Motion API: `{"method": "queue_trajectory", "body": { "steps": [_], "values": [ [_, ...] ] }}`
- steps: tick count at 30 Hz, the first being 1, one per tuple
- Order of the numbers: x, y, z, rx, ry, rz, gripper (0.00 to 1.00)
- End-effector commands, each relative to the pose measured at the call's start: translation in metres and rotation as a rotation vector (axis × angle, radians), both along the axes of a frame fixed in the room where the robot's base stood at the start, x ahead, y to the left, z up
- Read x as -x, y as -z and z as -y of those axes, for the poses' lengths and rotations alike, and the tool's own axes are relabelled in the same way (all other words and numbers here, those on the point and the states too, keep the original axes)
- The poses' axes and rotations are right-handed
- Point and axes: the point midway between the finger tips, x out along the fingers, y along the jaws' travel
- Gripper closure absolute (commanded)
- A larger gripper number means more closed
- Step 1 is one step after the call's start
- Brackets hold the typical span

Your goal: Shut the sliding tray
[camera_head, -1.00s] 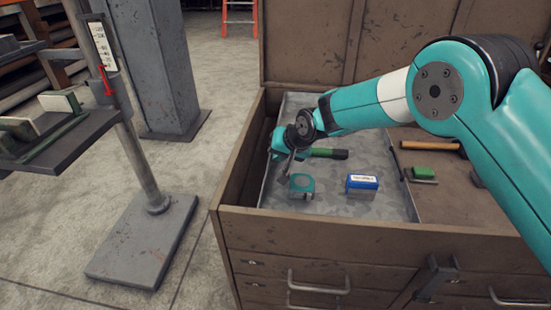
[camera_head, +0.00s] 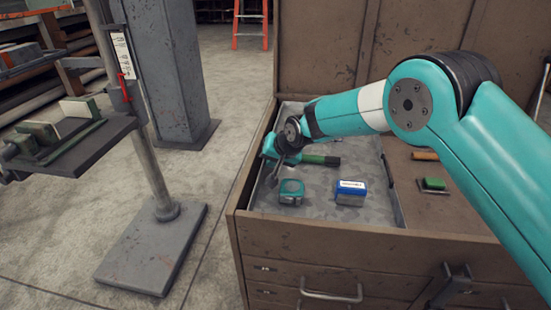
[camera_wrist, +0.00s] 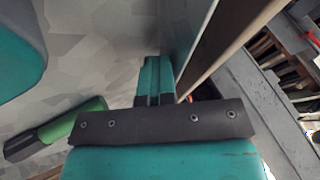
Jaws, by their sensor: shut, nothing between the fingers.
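The sliding tray (camera_head: 375,205) is a shallow grey metal tray in the left part of an open brown chest. It holds a teal tape measure (camera_head: 291,191), a blue-and-white box (camera_head: 351,192) and a green-and-black handle (camera_head: 322,160). The handle also shows in the wrist view (camera_wrist: 72,122). My gripper (camera_head: 270,172) reaches down into the tray near its left wall, behind the tape measure. In the wrist view my gripper (camera_wrist: 154,68) is shut and empty, close beside the tray's grey side wall (camera_wrist: 180,35). I cannot tell whether they touch.
Right of the tray, the chest floor holds a green-backed brush (camera_head: 433,184) and a partly hidden wooden handle (camera_head: 425,156). The raised lid (camera_head: 330,50) stands behind. A stand with a grey base (camera_head: 150,250) is to the left, with bare floor between it and the chest.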

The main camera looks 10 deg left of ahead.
Motion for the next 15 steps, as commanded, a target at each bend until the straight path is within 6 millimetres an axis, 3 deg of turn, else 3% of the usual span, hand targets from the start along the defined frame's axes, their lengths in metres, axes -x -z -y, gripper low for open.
{"method": "queue_trajectory", "body": {
  "steps": [4, 9, 15],
  "values": [
    [0.003, -0.002, 0.002, -0.008, -0.014, 0.004, 1.0],
    [0.006, -0.003, 0.029, -0.003, -0.016, -0.001, 1.0],
    [0.024, -0.043, 0.051, -0.002, -0.018, 0.003, 1.0]
  ]
}}
